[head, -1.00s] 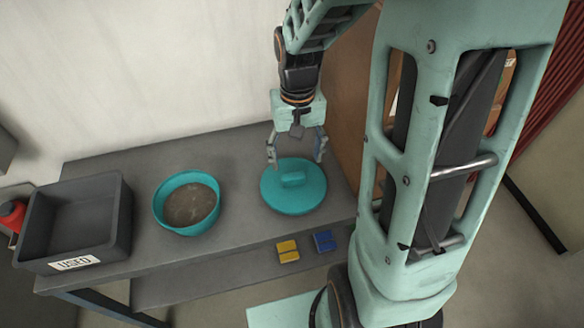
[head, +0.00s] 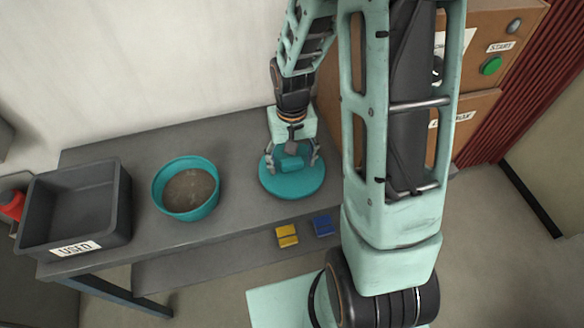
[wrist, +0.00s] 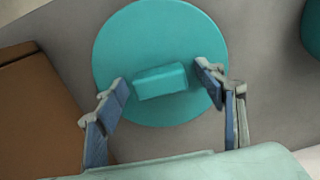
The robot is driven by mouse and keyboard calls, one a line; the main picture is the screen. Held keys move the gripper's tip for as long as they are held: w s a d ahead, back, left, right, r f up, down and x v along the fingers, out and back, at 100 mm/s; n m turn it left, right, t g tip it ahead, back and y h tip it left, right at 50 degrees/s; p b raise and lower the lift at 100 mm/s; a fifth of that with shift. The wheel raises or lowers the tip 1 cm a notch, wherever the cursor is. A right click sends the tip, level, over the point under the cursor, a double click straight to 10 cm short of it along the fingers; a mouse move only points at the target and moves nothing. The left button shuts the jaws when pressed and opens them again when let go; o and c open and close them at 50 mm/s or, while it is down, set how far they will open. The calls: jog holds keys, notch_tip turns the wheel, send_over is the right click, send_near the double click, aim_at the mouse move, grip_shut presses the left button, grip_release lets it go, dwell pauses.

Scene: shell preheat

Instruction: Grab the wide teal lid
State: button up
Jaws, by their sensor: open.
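The wide teal lid (head: 292,184) lies flat on the grey table, a round disc with a block handle (head: 290,165) on top. It also shows in the wrist view (wrist: 155,45), with its handle (wrist: 160,81) near the centre. My gripper (head: 291,163) is low over the lid. In the wrist view the fingers of my gripper (wrist: 163,86) are apart, one at each end of the handle, with a small gap showing. Whether the fingertips touch the lid cannot be told.
A teal bowl (head: 187,209) with brownish contents stands left of the lid. A dark bin (head: 75,215) labelled USED is farther left. Yellow (head: 287,236) and blue (head: 323,226) blocks sit by the table's front edge. A brown cabinet (head: 475,115) with a green START button stands right.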

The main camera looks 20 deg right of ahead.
jog(key=c, duration=1.3)
jog(key=shift+r, duration=0.2)
